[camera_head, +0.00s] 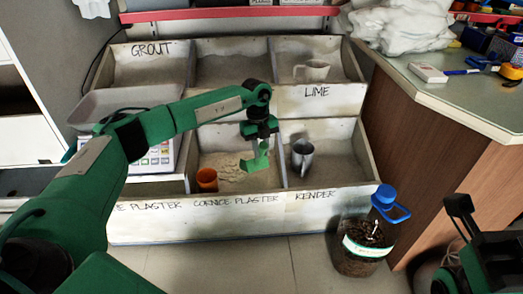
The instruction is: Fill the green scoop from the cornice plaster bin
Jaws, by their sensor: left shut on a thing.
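The cornice plaster bin (240,212) is the lower middle compartment of the rack, labelled on its front wall and holding pale, uneven powder. My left gripper (259,138) reaches over this bin from the left and is shut on the green scoop (259,160). The scoop hangs below the fingers, tilted, over the right part of the bin. I cannot tell whether it touches the powder or holds any. My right gripper (461,212) is at the lower right edge, away from the rack, partly cut off; its jaw state is unclear.
An orange cup (207,180) stands in the front left of the cornice plaster bin. A metal jug (302,158) is in the render bin to the right. A white mug (312,71) sits in the lime bin. A blue-capped jar (362,245) stands on the floor before the rack.

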